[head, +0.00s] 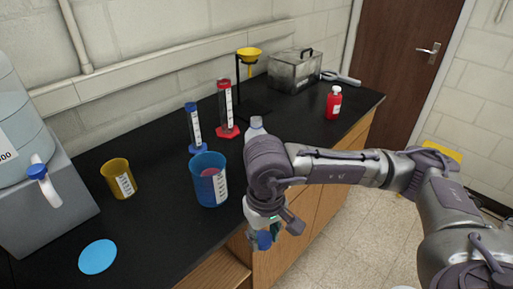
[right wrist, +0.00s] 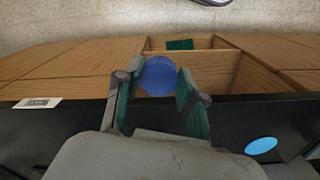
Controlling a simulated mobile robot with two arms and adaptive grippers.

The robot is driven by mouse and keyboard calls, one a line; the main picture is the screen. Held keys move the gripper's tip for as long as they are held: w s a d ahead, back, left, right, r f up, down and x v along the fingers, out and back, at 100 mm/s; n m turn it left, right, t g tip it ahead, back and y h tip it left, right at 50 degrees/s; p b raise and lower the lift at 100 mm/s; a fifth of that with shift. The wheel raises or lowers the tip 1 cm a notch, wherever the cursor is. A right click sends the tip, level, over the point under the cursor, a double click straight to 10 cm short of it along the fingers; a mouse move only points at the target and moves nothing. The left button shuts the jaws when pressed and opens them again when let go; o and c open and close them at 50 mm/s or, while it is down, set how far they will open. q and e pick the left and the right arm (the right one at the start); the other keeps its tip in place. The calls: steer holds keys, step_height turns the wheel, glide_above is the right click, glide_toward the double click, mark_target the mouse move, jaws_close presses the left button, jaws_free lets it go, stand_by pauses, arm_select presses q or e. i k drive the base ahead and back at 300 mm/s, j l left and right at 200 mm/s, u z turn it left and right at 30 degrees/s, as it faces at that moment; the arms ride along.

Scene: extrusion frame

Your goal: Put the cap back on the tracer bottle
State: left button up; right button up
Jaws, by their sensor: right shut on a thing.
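My right gripper (head: 266,236) points down in front of the bench edge, above an open drawer. It is shut on a round blue thing (right wrist: 159,76), which shows between the green-padded fingers in the right wrist view. Its shape fits a cap, but I cannot tell for sure. A red bottle (head: 333,104) with a white top stands upright at the right end of the bench, apart from the gripper. I cannot tell whether it is the tracer bottle. My left gripper is out of view.
A blue beaker (head: 209,186) stands close left of my right wrist. Blue (head: 194,130) and red (head: 227,108) cylinders, a yellow beaker (head: 119,178) and a light-blue disc (head: 98,257) are on the black bench. The open drawer (right wrist: 205,68) holds a green piece (right wrist: 180,44).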

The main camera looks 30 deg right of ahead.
mark_target(255, 127)
steer(key=l, duration=1.4)
